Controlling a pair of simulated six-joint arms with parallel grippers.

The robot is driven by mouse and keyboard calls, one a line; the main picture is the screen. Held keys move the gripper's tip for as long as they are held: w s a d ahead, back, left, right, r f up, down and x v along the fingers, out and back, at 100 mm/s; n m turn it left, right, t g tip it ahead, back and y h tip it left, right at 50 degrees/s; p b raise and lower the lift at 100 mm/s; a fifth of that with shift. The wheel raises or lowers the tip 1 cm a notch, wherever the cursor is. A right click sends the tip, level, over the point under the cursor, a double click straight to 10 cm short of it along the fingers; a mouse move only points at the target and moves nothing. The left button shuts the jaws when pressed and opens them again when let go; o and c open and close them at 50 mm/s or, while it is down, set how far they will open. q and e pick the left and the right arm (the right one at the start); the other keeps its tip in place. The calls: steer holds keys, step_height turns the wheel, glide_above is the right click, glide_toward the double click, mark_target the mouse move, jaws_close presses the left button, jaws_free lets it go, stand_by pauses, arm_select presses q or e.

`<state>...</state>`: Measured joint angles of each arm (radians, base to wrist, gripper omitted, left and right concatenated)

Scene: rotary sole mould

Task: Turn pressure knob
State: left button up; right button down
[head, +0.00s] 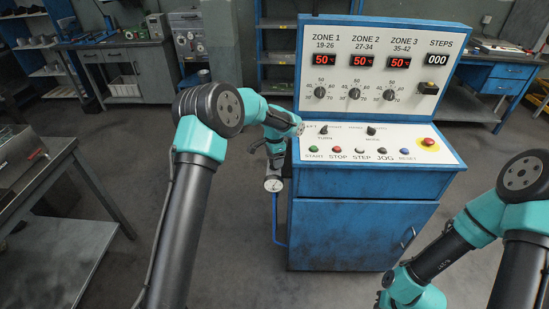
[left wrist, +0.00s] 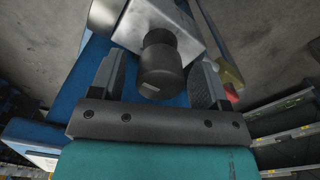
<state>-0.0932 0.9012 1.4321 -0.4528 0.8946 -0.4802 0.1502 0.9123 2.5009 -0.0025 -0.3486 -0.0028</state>
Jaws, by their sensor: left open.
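The pressure knob (left wrist: 162,68) is a dark, ribbed cylinder on a grey metal regulator block (left wrist: 168,22) in the left wrist view. My left gripper (left wrist: 160,75) is open, with one finger on each side of the knob. Gaps show between the knob and both fingers. In the head view my left gripper (head: 270,148) is at the left side of the blue machine, above a round white pressure gauge (head: 273,184). The knob cannot be made out there, behind my gripper. My right arm is at the lower right; its gripper is outside the picture.
The blue machine cabinet (head: 355,225) carries a sloped control panel (head: 345,143) with buttons and switches, close to my left wrist. A blue hose (head: 275,225) hangs below the gauge. A metal table (head: 60,190) stands at left, with clear floor between.

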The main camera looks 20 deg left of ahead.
arm_select(q)
steer(key=shift+c, duration=0.4)
steer(key=c, duration=0.8)
steer(key=shift+c, duration=0.2)
steer(key=shift+n, duration=0.3)
steer(key=shift+n, duration=2.6)
steer(key=o, duration=0.9)
